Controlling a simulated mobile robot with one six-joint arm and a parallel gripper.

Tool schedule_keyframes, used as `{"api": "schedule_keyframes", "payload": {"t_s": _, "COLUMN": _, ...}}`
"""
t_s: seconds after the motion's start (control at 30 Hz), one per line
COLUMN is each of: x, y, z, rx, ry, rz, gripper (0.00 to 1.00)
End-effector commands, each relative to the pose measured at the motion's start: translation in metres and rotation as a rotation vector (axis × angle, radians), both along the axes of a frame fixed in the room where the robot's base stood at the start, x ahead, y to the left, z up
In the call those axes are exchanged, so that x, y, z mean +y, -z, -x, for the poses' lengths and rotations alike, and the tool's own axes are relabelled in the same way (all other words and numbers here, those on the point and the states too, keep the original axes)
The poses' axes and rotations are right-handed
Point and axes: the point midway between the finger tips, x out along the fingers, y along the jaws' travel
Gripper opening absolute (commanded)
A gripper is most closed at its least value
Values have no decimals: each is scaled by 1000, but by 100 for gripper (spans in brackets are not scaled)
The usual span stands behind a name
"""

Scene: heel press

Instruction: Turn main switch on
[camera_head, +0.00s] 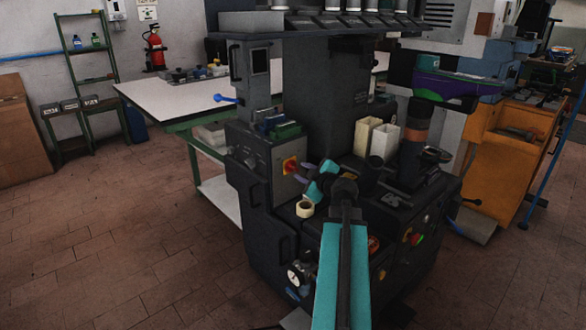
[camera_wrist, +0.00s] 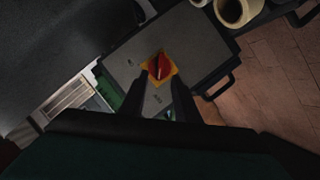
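The main switch (camera_head: 290,166) is a red rotary knob on a yellow square plate, on the side of a grey box on the dark machine. In the wrist view the red knob (camera_wrist: 158,68) sits just beyond the fingertips, on a grey panel with small markings. My gripper (camera_wrist: 160,82) has its two dark fingers apart, one on each side of the yellow plate's lower part, with a gap between them. Whether they touch the plate cannot be told. In the head view my gripper (camera_head: 304,176) is close to the switch, partly hidden by my teal arm.
A tape roll (camera_head: 305,208) lies on the machine ledge below the switch. A blue-knobbed lever (camera_head: 228,99) sticks out at the upper left. Cream containers (camera_head: 376,138) stand on the machine to the right. A white table (camera_head: 180,100) stands behind; the floor at left is clear.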

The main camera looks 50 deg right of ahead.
Motion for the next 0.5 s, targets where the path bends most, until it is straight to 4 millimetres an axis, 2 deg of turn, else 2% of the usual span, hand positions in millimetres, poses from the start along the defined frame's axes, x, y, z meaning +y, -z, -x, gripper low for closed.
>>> {"api": "schedule_keyframes", "payload": {"t_s": 0.5, "x": -19, "y": 15, "z": -49, "rx": 1, "ry": 1, "rz": 0, "gripper": 29}}
